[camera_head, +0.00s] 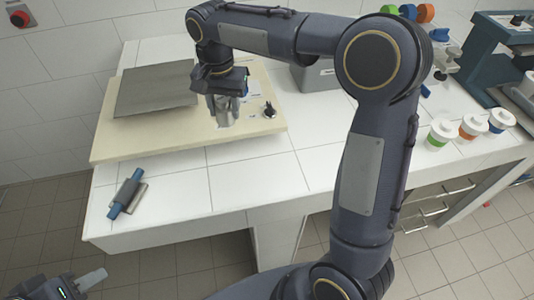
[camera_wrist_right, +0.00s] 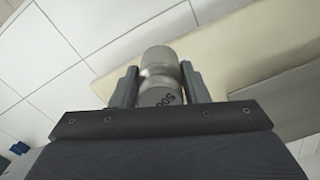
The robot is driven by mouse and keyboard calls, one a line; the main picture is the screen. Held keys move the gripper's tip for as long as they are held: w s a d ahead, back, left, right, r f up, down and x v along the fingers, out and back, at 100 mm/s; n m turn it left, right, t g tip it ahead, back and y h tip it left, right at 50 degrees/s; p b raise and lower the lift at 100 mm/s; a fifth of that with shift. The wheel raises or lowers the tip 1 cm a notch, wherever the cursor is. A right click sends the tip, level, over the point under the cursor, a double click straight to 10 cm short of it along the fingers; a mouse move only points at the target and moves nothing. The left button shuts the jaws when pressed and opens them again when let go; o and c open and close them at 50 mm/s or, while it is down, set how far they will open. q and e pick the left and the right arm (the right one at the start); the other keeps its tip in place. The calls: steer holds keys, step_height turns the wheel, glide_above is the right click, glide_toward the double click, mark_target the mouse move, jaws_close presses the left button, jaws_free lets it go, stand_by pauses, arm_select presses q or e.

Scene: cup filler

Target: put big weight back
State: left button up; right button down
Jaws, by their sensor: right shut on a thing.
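My right gripper (camera_head: 223,108) comes down over the right part of the beige board (camera_head: 135,143) on the counter. In the right wrist view it is shut on a silvery metal weight (camera_wrist_right: 158,68) marked 500, gripped at its narrow neck between the two fingers. In the head view the weight is mostly hidden among the fingers, and I cannot tell whether it touches the board. A smaller dark metal piece (camera_head: 269,111) stands on the board right of the gripper. My left gripper (camera_head: 92,279) is low at the bottom left, away from the counter; its opening is unclear.
A grey flat plate (camera_head: 155,90) lies on the board's left part. A blue-handled tool (camera_head: 127,190) lies near the counter's front left edge. A grey bin (camera_head: 315,77) stands behind my right arm. Lidded white cups (camera_head: 441,133) stand at the right. The front middle counter is clear.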

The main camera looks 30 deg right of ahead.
steer(key=s+d+f, duration=0.8)
steer(key=shift+s+d, duration=0.25)
steer(key=shift+d, duration=0.15)
steer(key=shift+s+d+f, duration=0.3)
steer(key=shift+f, duration=0.25)
step_height(320, 180, down, 2)
steer(key=shift+s+d+f, duration=0.15)
steer(key=shift+f, duration=0.55)
steer(key=shift+f, duration=0.25)
steer(key=c, duration=0.8)
jaws_free()
